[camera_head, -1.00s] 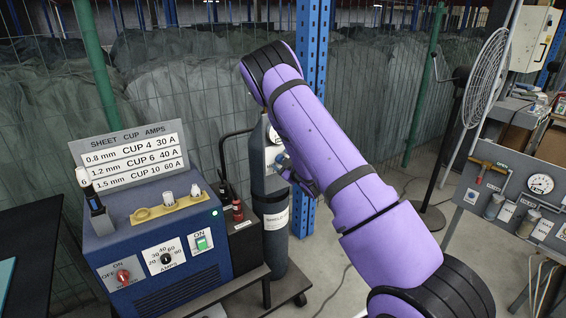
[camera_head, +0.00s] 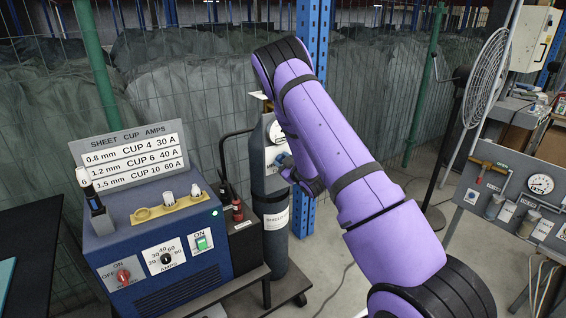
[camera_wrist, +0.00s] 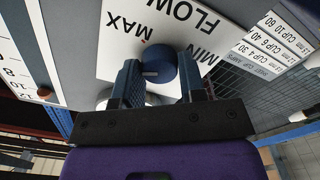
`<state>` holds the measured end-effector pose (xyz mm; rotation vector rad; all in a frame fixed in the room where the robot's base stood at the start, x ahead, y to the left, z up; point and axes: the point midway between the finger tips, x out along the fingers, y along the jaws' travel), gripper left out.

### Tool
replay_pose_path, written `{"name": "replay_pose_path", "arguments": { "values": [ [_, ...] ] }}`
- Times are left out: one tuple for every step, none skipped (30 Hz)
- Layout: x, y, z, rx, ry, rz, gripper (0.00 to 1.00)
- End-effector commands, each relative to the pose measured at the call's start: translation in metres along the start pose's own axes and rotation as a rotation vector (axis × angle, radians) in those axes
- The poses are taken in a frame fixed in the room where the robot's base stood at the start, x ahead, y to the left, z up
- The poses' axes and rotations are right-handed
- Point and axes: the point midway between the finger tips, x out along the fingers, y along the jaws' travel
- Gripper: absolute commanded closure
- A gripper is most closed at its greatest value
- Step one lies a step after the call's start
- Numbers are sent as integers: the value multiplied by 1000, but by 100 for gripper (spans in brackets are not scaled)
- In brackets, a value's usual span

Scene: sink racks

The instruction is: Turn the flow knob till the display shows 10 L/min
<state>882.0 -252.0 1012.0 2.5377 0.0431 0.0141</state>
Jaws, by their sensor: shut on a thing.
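The blue flow knob (camera_wrist: 160,69) shows in the wrist view on a white plate (camera_wrist: 119,53) marked FLOW, MIN and MAX. A pale line on the knob's face lies roughly level in the picture. My gripper (camera_wrist: 158,78) is shut on the knob, with one dark finger on each side. A white numbered scale (camera_wrist: 14,62), with 8, 10 and 12 readable, is cut off at the left edge; I cannot tell its reading. In the head view, my gripper (camera_head: 303,180) is beside the grey gas cylinder (camera_head: 270,225), partly hidden by my arm.
A blue welding unit (camera_head: 165,245) with a sheet, cup and amps chart (camera_head: 135,162) stands left of the cylinder. A grey panel with a round gauge (camera_head: 540,184) and a fan (camera_head: 488,75) are at the right. A blue post (camera_head: 311,40) stands behind my arm.

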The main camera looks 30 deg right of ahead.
Motion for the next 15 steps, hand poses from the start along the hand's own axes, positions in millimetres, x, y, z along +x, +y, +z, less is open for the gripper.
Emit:
{"name": "replay_pose_path", "arguments": {
  "values": [
    [0,0,0,0,-1,-1,86],
    [0,0,0,-1,-1,-1,86],
    [0,0,0,-1,-1,-1,86],
    [0,0,0,-1,-1,-1,86],
    [0,0,0,-1,-1,-1,86],
    [0,0,0,-1,-1,-1,58],
    [0,0,0,-2,-1,-1,51],
    [0,0,0,-2,-1,-1,44],
    [0,0,0,-2,-1,-1,37],
    [0,0,0,-2,-1,-1,37],
    [0,0,0,-2,-1,-1,37],
    [0,0,0,-2,-1,-1,37],
    [0,0,0,-2,-1,-1,37],
    [0,0,0,-2,-1,-1,37],
    [0,0,0,-2,-1,-1,37]
  ]
}}
